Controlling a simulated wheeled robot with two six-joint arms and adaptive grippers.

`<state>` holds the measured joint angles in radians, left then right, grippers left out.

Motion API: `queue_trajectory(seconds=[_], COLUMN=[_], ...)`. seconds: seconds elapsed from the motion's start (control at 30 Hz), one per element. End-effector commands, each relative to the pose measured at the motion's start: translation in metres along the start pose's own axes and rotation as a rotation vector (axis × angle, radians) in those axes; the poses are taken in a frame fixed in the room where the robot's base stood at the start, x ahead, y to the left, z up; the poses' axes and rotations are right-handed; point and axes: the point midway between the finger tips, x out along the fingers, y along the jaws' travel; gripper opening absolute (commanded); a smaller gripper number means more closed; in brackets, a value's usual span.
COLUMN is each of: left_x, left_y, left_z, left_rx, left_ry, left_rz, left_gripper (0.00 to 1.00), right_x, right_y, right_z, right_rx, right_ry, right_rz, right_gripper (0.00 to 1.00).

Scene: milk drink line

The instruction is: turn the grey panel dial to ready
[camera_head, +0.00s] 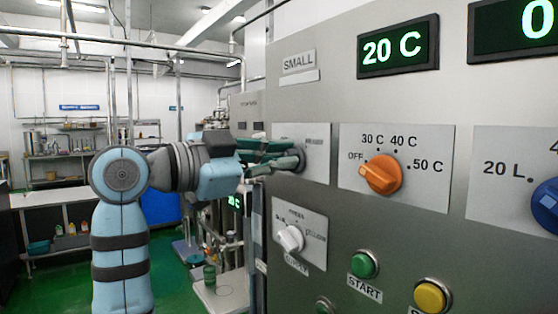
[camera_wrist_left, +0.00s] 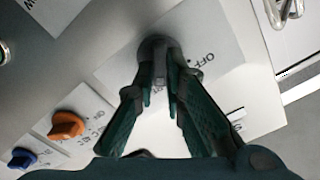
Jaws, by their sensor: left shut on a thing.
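The grey dial (camera_wrist_left: 154,47) sits on a white label plate on the steel panel. In the wrist view my left gripper (camera_wrist_left: 160,80) has its two green fingers closed on either side of the dial's grip. The word OFF shows on the plate beside the dial; the other markings are partly hidden by the fingers. In the head view my left gripper (camera_head: 290,160) reaches in from the left against the dial's plate (camera_head: 317,155) and covers most of the dial. Which mark the dial points to cannot be told. My right gripper is not in view.
On the same panel are an orange dial (camera_head: 382,175), a blue dial (camera_head: 546,205), a white dial (camera_head: 291,239) below my gripper, a green START button (camera_head: 364,264) and a yellow button (camera_head: 432,296). A display (camera_head: 398,47) reads 20 C.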

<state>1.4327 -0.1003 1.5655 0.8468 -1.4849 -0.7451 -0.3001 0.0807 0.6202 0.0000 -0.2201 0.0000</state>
Motion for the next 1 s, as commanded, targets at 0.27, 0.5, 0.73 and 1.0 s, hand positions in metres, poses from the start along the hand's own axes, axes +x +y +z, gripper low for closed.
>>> queue_trajectory(seconds=[0.27,0.5,0.73,1.0], left_x=[0.0007,0.0007,0.0007,0.0006], left_y=[0.0029,0.003,0.0029,0.0025], left_z=[0.0034,0.0033,0.0032,0.0027], left_rx=[0.125,0.166,0.17,0.17], left_ry=[-0.006,-0.006,-0.006,-0.005], left_rz=[0.007,0.008,0.008,0.006], left_gripper=[0.0,0.0,0.0,0.31], right_x=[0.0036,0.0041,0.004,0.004], right_y=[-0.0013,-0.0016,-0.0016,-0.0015], right_z=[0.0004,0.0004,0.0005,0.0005], right_rx=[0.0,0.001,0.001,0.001], right_ry=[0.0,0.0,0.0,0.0], right_rz=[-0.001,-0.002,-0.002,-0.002], right_gripper=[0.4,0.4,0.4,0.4])
